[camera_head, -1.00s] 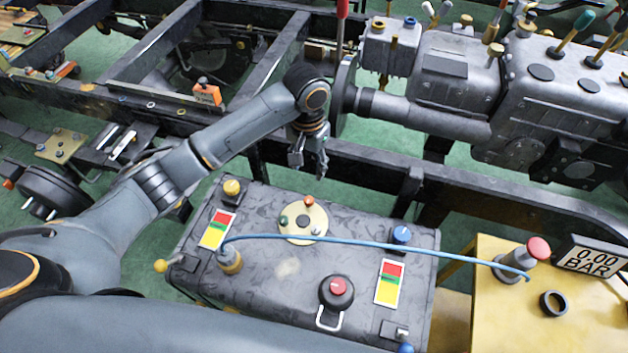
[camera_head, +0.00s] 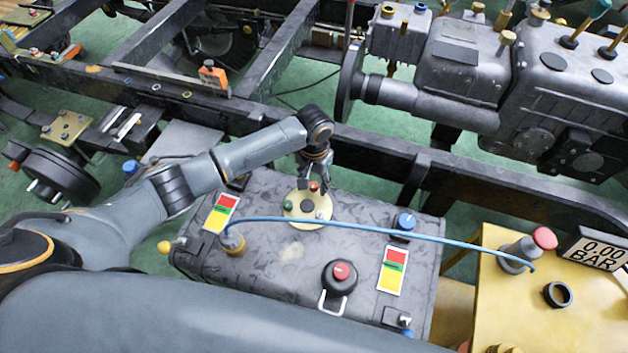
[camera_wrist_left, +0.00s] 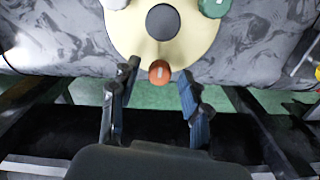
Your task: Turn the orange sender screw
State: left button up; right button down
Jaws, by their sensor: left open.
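The orange sender screw (camera_head: 314,186) sits at the far edge of a round cream plate (camera_head: 296,218) on the grey tank. In the left wrist view the orange screw (camera_wrist_left: 159,71) shows at the plate's rim (camera_wrist_left: 125,38), with a light slot mark. My left gripper (camera_head: 312,182) is open, pointing down over it. In the wrist view the fingers (camera_wrist_left: 160,78) are on either side of the screw, with gaps at both sides. Whether the tips are level with it I cannot tell. My right gripper is not in view.
A green knob (camera_head: 288,205) and a dark centre cap (camera_head: 307,206) share the plate. A blue hose (camera_head: 370,232) crosses the tank just nearer. A black frame rail (camera_head: 480,190) runs behind. A red-topped knob (camera_head: 340,272) and blue cap (camera_head: 405,221) stand on the tank.

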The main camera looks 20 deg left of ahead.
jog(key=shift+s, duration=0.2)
pick_arm(q)
jog(key=shift+c, duration=1.4)
grip_shut()
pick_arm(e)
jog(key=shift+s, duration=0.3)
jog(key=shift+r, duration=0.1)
